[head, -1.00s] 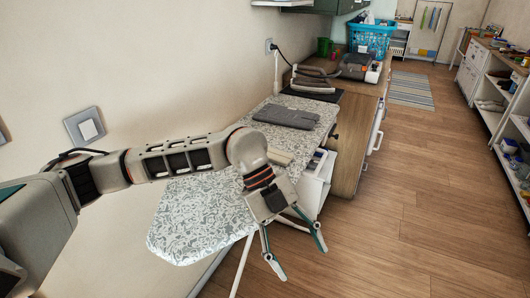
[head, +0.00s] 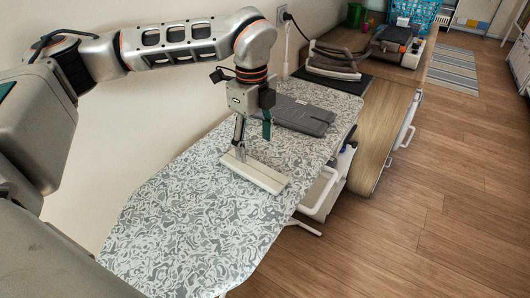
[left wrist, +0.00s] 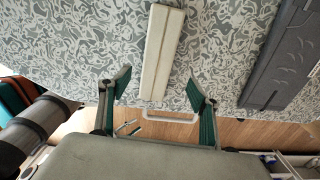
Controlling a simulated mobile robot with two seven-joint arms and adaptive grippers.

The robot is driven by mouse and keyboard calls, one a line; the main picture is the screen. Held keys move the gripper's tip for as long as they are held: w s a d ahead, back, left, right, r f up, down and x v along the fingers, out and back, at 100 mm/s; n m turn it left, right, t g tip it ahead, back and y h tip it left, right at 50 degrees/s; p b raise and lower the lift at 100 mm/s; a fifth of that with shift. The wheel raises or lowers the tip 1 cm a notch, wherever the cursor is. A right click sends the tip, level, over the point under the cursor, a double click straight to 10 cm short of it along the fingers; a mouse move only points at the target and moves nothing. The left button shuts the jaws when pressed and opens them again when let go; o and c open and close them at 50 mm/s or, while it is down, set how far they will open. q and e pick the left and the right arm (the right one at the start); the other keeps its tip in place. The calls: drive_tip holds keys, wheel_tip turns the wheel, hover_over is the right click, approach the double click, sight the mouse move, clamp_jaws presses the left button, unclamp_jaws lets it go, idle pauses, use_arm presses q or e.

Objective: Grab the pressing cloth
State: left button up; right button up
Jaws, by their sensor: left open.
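A cream, flat folded strip, seemingly the pressing cloth (head: 260,176), lies on the patterned ironing board (head: 190,220). It also shows in the left wrist view (left wrist: 161,55), ahead of and between the fingers' lines. My left gripper (head: 254,140) points down at the strip's far-left part, its fingers apart and nothing held. In the left wrist view the open left gripper (left wrist: 160,88) has a fingertip on either side of the strip's near end. Whether a finger touches the strip I cannot tell. My right gripper is out of view.
A dark grey folded garment (head: 303,115) lies on the board behind the strip. An iron (head: 335,60) rests on a dark mat beyond it. A wooden cabinet (head: 385,130) stands right of the board. The board's near part is clear; the wall runs along the left.

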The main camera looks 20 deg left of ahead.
sight(251, 167)
use_arm(q)
drive_tip(key=shift+w+a, duration=0.15)
drive_tip(key=shift+w, duration=0.15)
drive_tip(key=shift+f, duration=0.4)
drive_tip(key=shift+s+f, duration=0.25)
drive_tip(key=shift+f, duration=0.55)
drive_tip(key=shift+s+a+f, duration=0.1)
drive_tip(key=shift+a+f, duration=0.05)
drive_tip(key=shift+f, duration=0.2)
drive_tip(key=f, duration=0.3)
drive_tip(key=shift+s+a+f+p, duration=0.15)
drive_tip(key=shift+a+f+p, duration=0.1)
drive_tip(key=shift+p, duration=0.15)
drive_tip(key=shift+f, duration=0.5)
drive_tip(key=c, duration=1)
drive_tip(key=shift+c, duration=0.9)
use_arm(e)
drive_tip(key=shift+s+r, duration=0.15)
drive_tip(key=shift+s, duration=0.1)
